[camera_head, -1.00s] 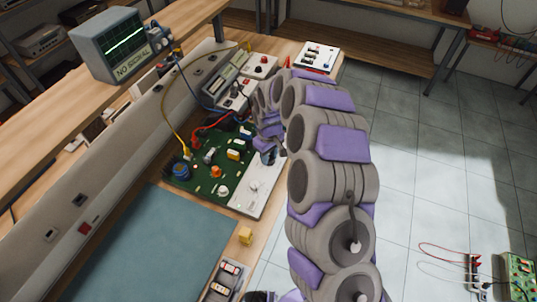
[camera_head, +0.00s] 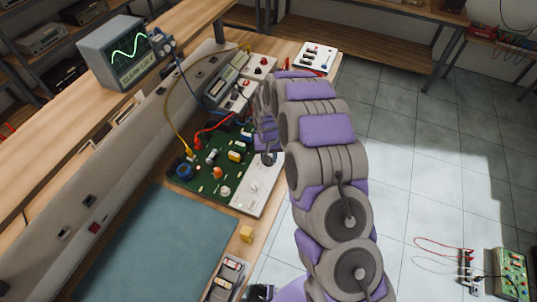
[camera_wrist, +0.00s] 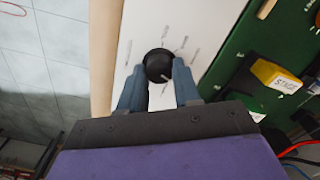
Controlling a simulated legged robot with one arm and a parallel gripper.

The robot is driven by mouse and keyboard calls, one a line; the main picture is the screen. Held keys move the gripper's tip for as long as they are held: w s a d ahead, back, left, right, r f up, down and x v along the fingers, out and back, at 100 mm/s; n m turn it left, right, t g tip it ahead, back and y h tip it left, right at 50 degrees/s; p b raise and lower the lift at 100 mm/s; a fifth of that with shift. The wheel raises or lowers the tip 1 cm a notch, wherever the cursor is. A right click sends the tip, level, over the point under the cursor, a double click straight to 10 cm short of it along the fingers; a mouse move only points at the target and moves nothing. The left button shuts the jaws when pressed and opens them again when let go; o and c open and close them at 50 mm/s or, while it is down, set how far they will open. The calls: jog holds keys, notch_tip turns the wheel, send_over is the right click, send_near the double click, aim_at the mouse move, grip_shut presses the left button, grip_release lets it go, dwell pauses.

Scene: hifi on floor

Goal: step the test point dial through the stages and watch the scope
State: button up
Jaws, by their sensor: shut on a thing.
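The test point dial (camera_wrist: 158,65) is a round black knob with a light pointer mark on a white panel (camera_head: 247,200). Short printed labels surround it. My gripper (camera_wrist: 158,85) is shut on the dial, one finger on each side. In the head view my gripper (camera_head: 267,150) is over the panel beside the green circuit board (camera_head: 205,192), and my arm hides part of it. The scope (camera_head: 118,50) stands on the upper shelf at the left. Its screen shows a green sine-like wave with a line of text below that I cannot read.
The green board carries several coloured parts, including a yellow block (camera_wrist: 275,75), with red, yellow and blue leads. A blue-grey mat (camera_head: 160,245), a small yellow block (camera_head: 247,234) and a parts tray (camera_head: 228,278) lie nearer.

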dwell(0.3)
jog(key=o, duration=1.1)
jog(key=shift+a, duration=0.1)
jog(key=shift+c, duration=0.2)
notch_tip(320, 180, up, 17)
jog(key=p, duration=0.2)
jog(key=shift+r, duration=0.15)
